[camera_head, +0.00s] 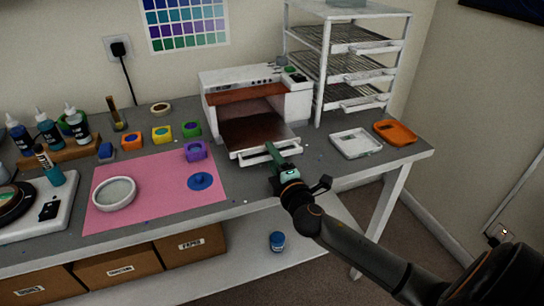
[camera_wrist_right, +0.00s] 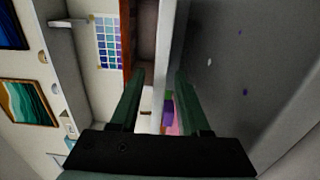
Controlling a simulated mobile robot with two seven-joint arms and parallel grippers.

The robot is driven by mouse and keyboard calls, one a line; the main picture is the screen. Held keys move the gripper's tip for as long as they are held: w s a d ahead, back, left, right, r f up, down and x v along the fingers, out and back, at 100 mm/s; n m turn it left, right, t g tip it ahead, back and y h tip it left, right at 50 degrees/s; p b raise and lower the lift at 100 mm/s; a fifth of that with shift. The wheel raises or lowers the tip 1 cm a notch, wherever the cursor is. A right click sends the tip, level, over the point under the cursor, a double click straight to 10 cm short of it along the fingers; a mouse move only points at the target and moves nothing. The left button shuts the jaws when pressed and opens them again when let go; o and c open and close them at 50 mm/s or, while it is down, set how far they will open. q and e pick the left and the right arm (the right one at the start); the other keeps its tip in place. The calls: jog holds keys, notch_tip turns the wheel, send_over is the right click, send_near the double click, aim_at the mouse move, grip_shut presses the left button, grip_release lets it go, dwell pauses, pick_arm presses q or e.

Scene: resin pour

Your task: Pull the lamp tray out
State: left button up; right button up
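The curing lamp (camera_head: 255,82) is a white box with an open, brown-lit front, standing at the back of the grey table. Its lamp tray (camera_head: 265,150) is at the bottom of the opening, with its white front edge and handle facing me. My right gripper (camera_head: 272,150) reaches the tray front from the right, with its green fingers at the handle. In the right wrist view the fingers (camera_wrist_right: 157,85) are apart, with a white strip of the tray front (camera_wrist_right: 167,60) showing between them; contact cannot be told. My left gripper is not in view.
A white tray (camera_head: 356,143) and an orange tray (camera_head: 395,132) lie to the right, below a white drying rack (camera_head: 350,65). A pink mat (camera_head: 150,190) with a round white mould and coloured cups lies left. A blue jar (camera_head: 277,241) stands on the lower shelf.

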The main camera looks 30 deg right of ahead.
jog(key=shift+s, duration=0.1)
pick_arm(q)
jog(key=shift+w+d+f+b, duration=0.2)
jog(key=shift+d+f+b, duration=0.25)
jog(key=shift+b, duration=0.3)
pick_arm(e)
jog(key=v, duration=1.2)
jog(key=shift+s, duration=0.2)
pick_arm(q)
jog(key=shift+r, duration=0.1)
pick_arm(e)
jog(key=shift+a+r, duration=0.1)
